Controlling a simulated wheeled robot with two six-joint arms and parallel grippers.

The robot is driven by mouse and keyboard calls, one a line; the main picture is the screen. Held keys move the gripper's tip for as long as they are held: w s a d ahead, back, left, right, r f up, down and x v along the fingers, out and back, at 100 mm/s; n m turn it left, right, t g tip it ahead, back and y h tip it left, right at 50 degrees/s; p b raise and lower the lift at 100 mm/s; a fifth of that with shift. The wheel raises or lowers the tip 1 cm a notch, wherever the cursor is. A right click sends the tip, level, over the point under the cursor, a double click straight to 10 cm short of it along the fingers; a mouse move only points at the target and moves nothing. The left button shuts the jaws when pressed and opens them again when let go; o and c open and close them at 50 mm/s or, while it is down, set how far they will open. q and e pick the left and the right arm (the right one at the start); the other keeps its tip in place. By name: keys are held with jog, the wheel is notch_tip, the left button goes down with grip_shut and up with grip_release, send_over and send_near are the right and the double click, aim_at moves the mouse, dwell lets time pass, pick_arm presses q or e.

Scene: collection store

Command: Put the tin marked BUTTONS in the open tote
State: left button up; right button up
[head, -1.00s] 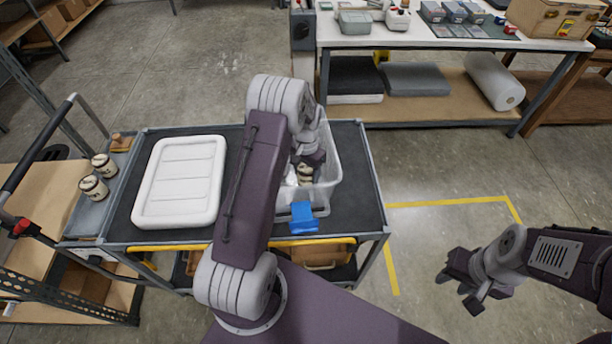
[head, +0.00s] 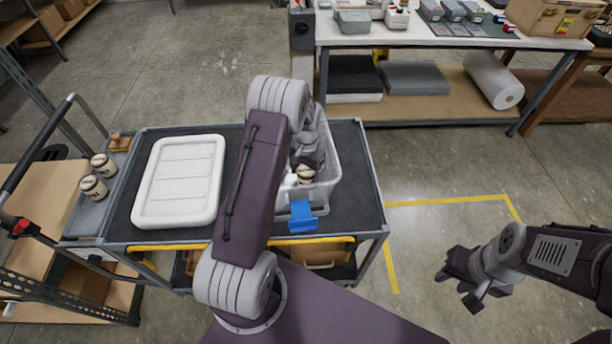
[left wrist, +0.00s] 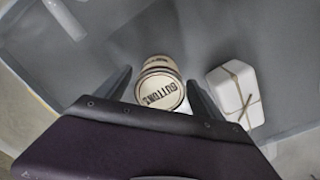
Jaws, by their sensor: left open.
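The tin marked BUTTONS (left wrist: 162,90), cream with dark bands and lettering, is inside the open tote (head: 331,180). It also shows in the head view (head: 305,175), just below my left gripper (head: 307,162). In the left wrist view the tin lies between the spread fingers of that gripper (left wrist: 160,85), with gaps on both sides. The gripper is open, low in the tote. The tote is translucent with a blue latch at its front and stands on the cart's right part. My right gripper (head: 464,288) is open and empty, away from the cart at the right.
A white wrapped box tied with string (left wrist: 235,92) lies beside the tin. A white-lidded container (head: 180,182) stands left of the tote on the cart (head: 355,235). Two cream tins (head: 93,187) stand at the cart's left end. A workbench (head: 450,40) is behind.

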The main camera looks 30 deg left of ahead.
pick_arm(q)
notch_tip(320, 180, up, 11)
jog(key=shift+b, duration=0.35)
